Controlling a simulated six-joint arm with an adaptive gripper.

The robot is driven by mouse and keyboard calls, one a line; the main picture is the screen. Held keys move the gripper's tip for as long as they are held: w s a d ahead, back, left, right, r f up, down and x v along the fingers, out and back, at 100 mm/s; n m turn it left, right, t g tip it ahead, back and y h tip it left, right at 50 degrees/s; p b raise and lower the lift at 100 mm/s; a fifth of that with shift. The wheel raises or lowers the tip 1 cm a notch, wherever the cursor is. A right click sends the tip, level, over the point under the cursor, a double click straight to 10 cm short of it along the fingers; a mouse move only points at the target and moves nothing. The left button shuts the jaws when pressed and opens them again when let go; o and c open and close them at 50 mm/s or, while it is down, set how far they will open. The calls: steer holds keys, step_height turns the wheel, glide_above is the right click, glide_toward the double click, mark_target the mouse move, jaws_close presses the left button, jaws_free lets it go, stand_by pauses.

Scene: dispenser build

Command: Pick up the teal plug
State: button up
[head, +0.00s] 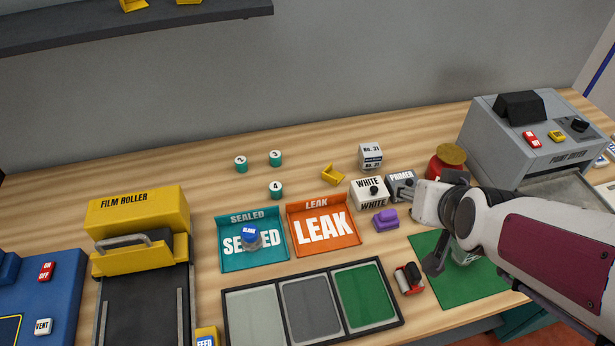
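Three small teal plugs with white numbered tops stand on the wooden table at the back centre: plug 2 (241,164), plug 3 (275,158) and plug 4 (276,190). They stand apart from each other and upright. My gripper (436,240) is at the right, over the left part of the green mat (480,290), well to the right of all three plugs. A dark finger points down; the rest of the gripper is turned away or hidden by the arm. A pale, partly hidden object (463,257) shows under the wrist on the mat.
A teal SEALED tray (228,262) holds a blue-topped piece (250,236). Bare table surrounds the plugs.

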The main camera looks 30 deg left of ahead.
steer(key=a+f+n+y, duration=0.1)
steer(key=a+f, duration=0.3)
steer(key=a, duration=0.4)
steer(key=a+f+n+y, duration=0.1)
steer(key=a+f, duration=0.3)
steer(key=a, duration=0.3)
steer(key=n+t+y, duration=0.1)
steer(key=n+y, duration=0.2)
glide_toward(276, 191)
steer(key=shift+s+d+r, duration=0.25)
steer(key=shift+s+d, duration=0.15)
steer(key=shift+s, duration=0.25)
steer(key=shift+w+a, duration=0.1)
steer(key=shift+x, duration=3.25)
steer(key=shift+w+f, duration=0.1)
steer(key=shift+f, duration=0.05)
steer(key=shift+x, duration=2.45)
steer(key=shift+w, duration=0.15)
steer(key=c, duration=1.2)
